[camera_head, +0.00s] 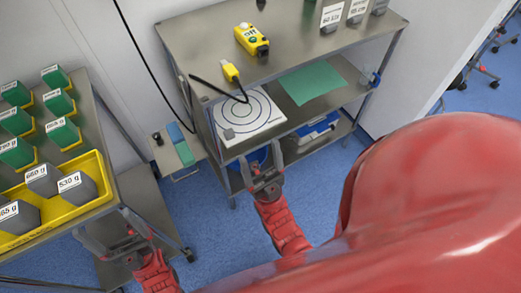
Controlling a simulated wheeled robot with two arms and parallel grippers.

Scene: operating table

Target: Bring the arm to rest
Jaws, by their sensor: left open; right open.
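My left gripper (101,223) is at the lower left, open, with nothing seen between its fingers. It is at the front right corner of the left table, close to the yellow tray's edge in the picture. My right gripper (261,160) is near the middle of the view, open and empty. Its fingers point away from me, in front of the metal cart's lower shelves. I cannot tell the exact gap between the gripper and the shelf edge. Both red forearms come up from the bottom of the view.
The left table holds a yellow tray (98,199) with grey labelled blocks and several green ones behind it. The cart (210,62) carries a yellow control box (251,40), a target plate (243,117) and a green sheet (311,82). Blue floor (225,240) is open between them.

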